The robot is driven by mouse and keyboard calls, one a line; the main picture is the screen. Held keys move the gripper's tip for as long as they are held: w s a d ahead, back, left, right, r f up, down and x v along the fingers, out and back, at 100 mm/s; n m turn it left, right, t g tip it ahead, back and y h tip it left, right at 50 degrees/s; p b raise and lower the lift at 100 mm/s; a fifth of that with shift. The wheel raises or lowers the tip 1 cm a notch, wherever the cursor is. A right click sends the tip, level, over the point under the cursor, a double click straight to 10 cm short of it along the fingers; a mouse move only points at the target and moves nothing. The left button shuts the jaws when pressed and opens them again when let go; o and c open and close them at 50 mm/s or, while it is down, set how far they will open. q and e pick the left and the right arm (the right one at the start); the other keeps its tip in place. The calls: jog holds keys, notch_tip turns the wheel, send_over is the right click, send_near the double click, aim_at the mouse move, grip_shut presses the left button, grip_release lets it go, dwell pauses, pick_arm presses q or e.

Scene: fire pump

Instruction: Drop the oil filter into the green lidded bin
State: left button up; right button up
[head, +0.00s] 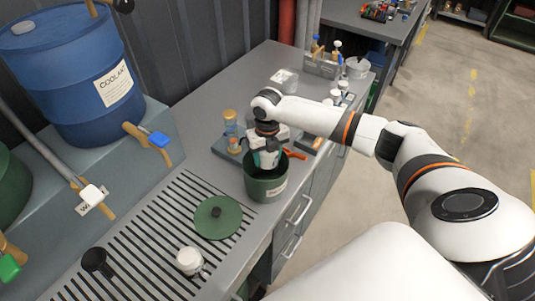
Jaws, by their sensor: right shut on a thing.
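The green bin (265,187) stands open on the grey bench, with a white label on its front. Its round green lid (217,217) with a dark knob lies on the slatted grating to the left of the bin. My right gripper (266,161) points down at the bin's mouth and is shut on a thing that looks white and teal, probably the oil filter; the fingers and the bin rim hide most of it. My left gripper is not in view.
A white container (189,261) and a black cup-like item (95,261) stand on the grating. A blue coolant drum (70,75) with a tap stands at the left. Small bottles and an orange-handled item (295,155) lie close behind the bin.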

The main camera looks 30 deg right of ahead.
jog(key=shift+r, duration=0.1)
jog(key=o, duration=1.2)
notch_tip(320, 180, up, 11)
jog(key=b, duration=0.3)
jog(key=shift+a+f, duration=0.15)
jog(key=shift+f, duration=0.05)
jog(key=shift+r+b, duration=0.3)
jog(key=shift+r, duration=0.4)
